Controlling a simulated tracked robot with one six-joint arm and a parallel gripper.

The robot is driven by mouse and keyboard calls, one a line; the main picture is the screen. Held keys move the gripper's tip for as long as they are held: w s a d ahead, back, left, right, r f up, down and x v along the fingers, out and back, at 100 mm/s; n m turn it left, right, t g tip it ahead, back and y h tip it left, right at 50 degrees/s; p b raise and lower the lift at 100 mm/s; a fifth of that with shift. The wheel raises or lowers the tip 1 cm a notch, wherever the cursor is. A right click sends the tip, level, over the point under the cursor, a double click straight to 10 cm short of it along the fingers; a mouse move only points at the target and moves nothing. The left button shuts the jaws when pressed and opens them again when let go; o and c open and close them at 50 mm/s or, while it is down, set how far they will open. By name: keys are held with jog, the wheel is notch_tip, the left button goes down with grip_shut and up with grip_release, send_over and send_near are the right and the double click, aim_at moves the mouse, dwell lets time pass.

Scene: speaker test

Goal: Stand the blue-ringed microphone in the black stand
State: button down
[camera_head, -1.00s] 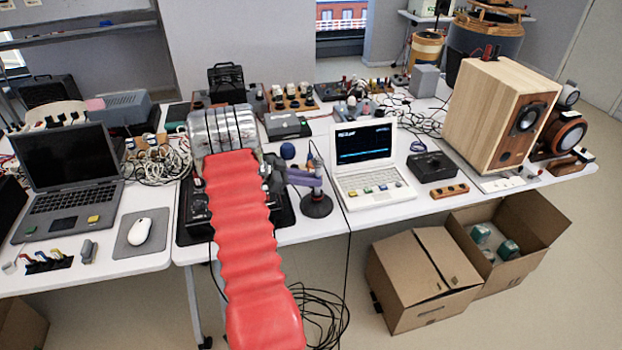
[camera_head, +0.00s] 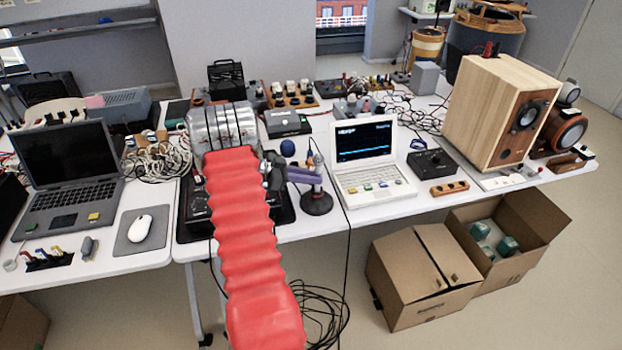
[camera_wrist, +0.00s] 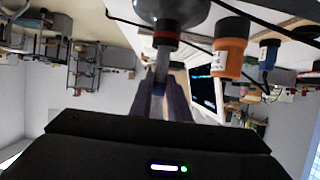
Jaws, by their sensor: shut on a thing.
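My gripper (camera_head: 304,178) reaches right from the end of my red-sleeved arm, beside the white laptop. The black stand (camera_head: 316,204) has a round base on the table's front part, directly below the fingertips. In the wrist view a dark round part with a red ring (camera_wrist: 165,38) lies just beyond the fingertips. I cannot tell whether the shaft sits in the stand or is apart from it.
A blue ball-shaped head (camera_head: 288,148) stands just behind my gripper. The white laptop (camera_head: 372,185) is close on the right. A black box with a knob (camera_head: 433,165) and a wooden speaker (camera_head: 490,115) stand farther right.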

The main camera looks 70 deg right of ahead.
jog(key=shift+f, duration=0.5)
dwell(0.7)
jog(key=c, duration=1.6)
grip_release()
jog(key=v, duration=1.2)
jog(key=shift+w+a, duration=0.2)
jog(key=shift+w, duration=0.1)
jog(key=shift+w+a+r, duration=0.25)
jog(key=shift+w+a, duration=0.05)
jog(key=shift+w, duration=0.15)
